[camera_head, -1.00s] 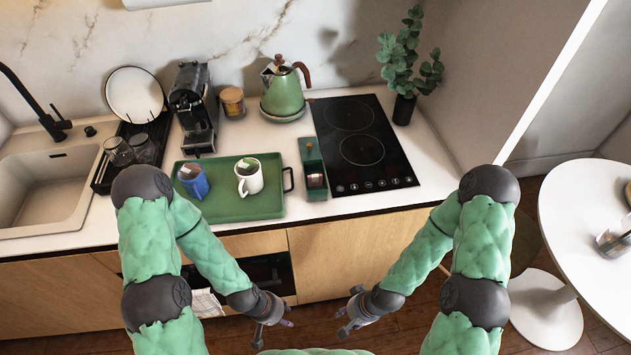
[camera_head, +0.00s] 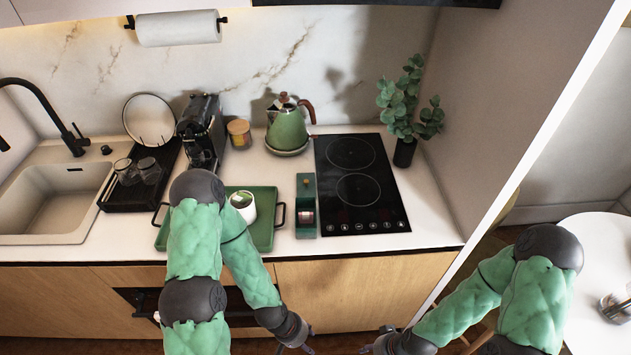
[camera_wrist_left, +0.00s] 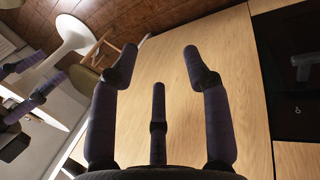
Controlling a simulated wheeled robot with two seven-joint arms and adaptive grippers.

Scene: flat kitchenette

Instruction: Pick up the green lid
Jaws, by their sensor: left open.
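A small green box (camera_head: 306,222) stands on the counter between the tray and the hob. A green lid (camera_head: 306,184) with a small gold knob covers its back part; its front part is open and shows packets inside. My left gripper (camera_head: 298,347) is low in front of the cabinet doors, below the counter edge and well away from the lid. In the left wrist view the left gripper (camera_wrist_left: 160,65) has its fingers spread, with nothing between them. My right gripper (camera_head: 372,347) is at the bottom edge, partly cut off.
A green tray (camera_head: 264,236) with a white mug (camera_head: 243,205) lies left of the box, partly hidden by my left arm. The black hob (camera_head: 365,190) is on its right, the green kettle (camera_head: 287,128) behind. The counter in front of the box is clear.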

